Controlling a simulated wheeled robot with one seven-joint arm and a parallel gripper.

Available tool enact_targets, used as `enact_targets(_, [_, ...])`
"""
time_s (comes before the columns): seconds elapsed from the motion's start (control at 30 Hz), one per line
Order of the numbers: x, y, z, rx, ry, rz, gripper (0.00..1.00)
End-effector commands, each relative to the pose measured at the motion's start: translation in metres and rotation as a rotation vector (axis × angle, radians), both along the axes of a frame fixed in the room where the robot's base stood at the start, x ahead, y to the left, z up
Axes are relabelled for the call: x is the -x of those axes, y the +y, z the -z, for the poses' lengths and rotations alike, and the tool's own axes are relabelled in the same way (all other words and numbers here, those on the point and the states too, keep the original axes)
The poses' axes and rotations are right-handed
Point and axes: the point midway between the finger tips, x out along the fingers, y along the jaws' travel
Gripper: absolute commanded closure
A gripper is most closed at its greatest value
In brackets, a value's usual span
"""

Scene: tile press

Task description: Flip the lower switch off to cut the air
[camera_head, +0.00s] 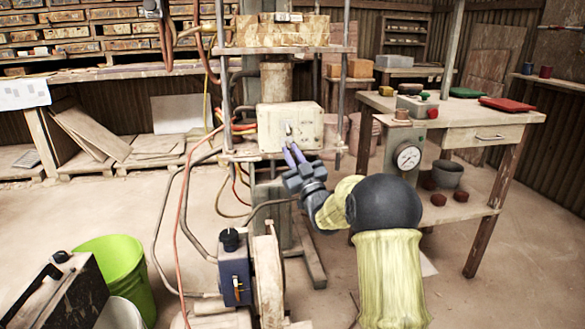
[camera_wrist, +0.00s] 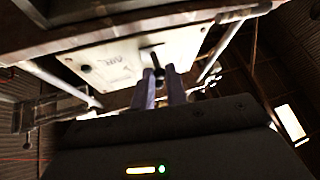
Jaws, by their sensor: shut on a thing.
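A cream switch box (camera_head: 270,127) is mounted on the press frame, below the upper shelf. In the wrist view its face is marked "AIR" and carries a dark toggle switch (camera_wrist: 155,58). The toggle (camera_head: 289,130) shows small in the head view, just above my fingertips. My gripper (camera_head: 291,149) reaches up to the box face from below right. Its two purple fingers (camera_wrist: 160,76) stand on either side of the toggle's rounded tip and are shut on it. The fingers partly hide the tip.
A blue box (camera_head: 235,268) with a black knob sits low, left of my arm. Hoses and cables hang left of the switch box. Metal posts flank it. A workbench (camera_head: 480,130) with a pressure gauge (camera_head: 408,156) stands right. A green bucket (camera_head: 118,268) is at lower left.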

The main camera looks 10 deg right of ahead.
Motion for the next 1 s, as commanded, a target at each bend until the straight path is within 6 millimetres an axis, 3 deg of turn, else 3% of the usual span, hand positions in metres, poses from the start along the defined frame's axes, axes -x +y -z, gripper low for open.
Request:
enact_targets(0.03, [-0.0007, -0.0007, 0.0119, 0.0, -0.025, 0.001, 1.0])
enact_targets(0.27, [-0.0037, -0.0009, 0.0183, 0.001, -0.152, 0.001, 1.0])
enact_targets(0.6, [-0.0073, -0.0005, 0.0212, 0.0, -0.286, -0.001, 1.0])
enact_targets(1.0, [-0.0082, -0.0002, 0.0197, 0.0, -0.318, -0.001, 1.0])
